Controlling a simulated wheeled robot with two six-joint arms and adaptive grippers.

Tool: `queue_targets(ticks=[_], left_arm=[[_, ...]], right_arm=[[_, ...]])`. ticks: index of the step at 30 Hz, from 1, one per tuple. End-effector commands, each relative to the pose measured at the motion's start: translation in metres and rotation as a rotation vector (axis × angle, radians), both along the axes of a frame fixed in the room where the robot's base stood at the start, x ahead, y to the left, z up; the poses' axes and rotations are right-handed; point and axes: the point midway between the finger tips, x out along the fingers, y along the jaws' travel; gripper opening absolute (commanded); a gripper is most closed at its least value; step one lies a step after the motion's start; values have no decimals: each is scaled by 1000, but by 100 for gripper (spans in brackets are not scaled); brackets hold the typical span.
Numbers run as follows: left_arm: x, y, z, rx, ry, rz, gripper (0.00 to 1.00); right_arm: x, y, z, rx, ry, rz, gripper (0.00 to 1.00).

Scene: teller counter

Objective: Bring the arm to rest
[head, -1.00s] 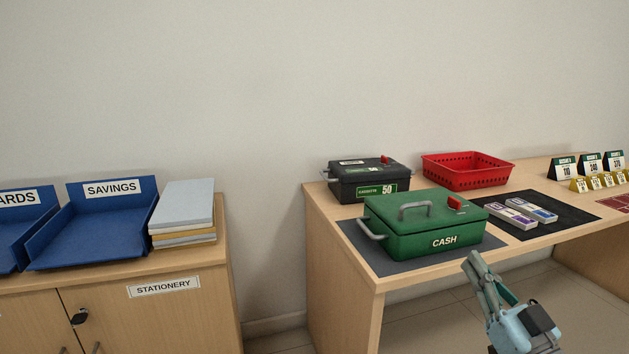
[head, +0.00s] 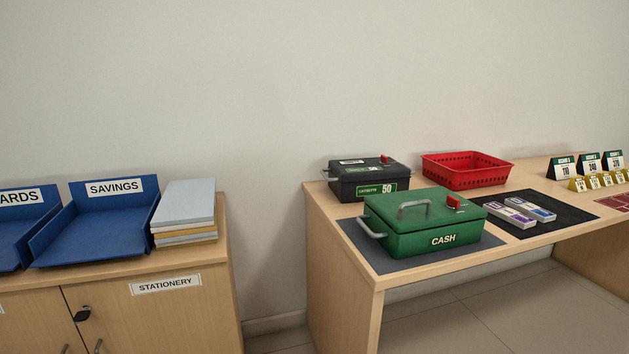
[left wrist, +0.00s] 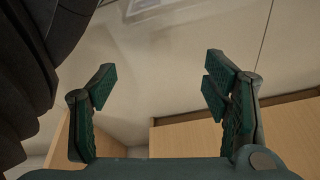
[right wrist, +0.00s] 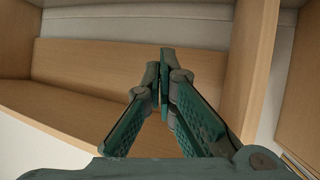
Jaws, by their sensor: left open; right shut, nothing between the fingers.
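Neither arm shows in the head view now. In the left wrist view my left gripper (left wrist: 158,88) is open, with its two green fingers wide apart and nothing between them. In the right wrist view my right gripper (right wrist: 165,58) is shut, its fingertips together and holding nothing. Wooden panels (right wrist: 110,68) of furniture lie beyond the right fingers. I cannot tell whether either gripper touches anything.
The counter (head: 345,258) bears a green cash box (head: 425,225), a black cassette (head: 368,180), a red basket (head: 467,170) and banknote bundles (head: 520,212). A cabinet (head: 200,300) with blue trays (head: 95,225) and a stack of folders (head: 185,210) stands left. Floor shows between them.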

Motion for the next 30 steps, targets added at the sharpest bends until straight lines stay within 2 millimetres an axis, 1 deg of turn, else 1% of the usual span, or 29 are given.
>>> queue_targets(ticks=[1, 2, 3, 5, 6, 8, 9, 11, 12, 13, 14, 15, 17, 20, 23, 24, 27, 30], left_arm=[[0, 0, 0, 0, 0, 0, 70], [0, 0, 0, 0, 0, 0, 70], [0, 0, 0, 0, 0, 0, 70], [0, 0, 0, 0, 0, 0, 70], [0, 0, 0, 0, 0, 0, 70], [0, 0, 0, 0, 0, 0, 70], [0, 0, 0, 0, 0, 0, 70], [0, 0, 0, 0, 0, 0, 70], [0, 0, 0, 0, 0, 0, 70], [0, 0, 0, 0, 0, 0, 70], [-2, 0, 7, 1, 5, 0, 70], [-12, 2, 29, 4, 22, -1, 70], [-24, 4, 49, 10, 41, -3, 70], [-47, 8, 81, 17, 76, -7, 70], [-74, 11, 119, 25, 116, -12, 70], [-86, 12, 135, 29, 132, -16, 70], [-115, 15, 169, 35, 170, -23, 70], [-134, 17, 188, 39, 194, -29, 70]], right_arm=[[-27, 4, -45, 4, 108, -19, 0], [-46, 8, -71, 5, 178, -28, 0], [-72, 13, -103, 9, 265, -39, 0], [-113, 25, -145, 18, 383, -50, 0], [-140, 33, -168, 26, 456, -55, 0], [-179, 47, -197, 43, 550, -62, 0], [-205, 58, -213, 59, 604, -66, 0], [-243, 76, -233, 87, 677, -70, 0], [-267, 90, -242, 113, 719, -74, 0], [-287, 100, -248, 132, 746, -76, 0], [-301, 101, -243, 132, 769, -77, 0], [-303, 97, -219, 124, 774, -78, 0], [-314, 95, -199, 118, 792, -78, 0], [-337, 91, -167, 108, 826, -80, 0], [-364, 88, -129, 96, 864, -81, 0], [-376, 86, -113, 92, 880, -81, 0], [-404, 83, -78, 81, 916, -78, 0], [-423, 82, -59, 75, 941, -76, 0]])
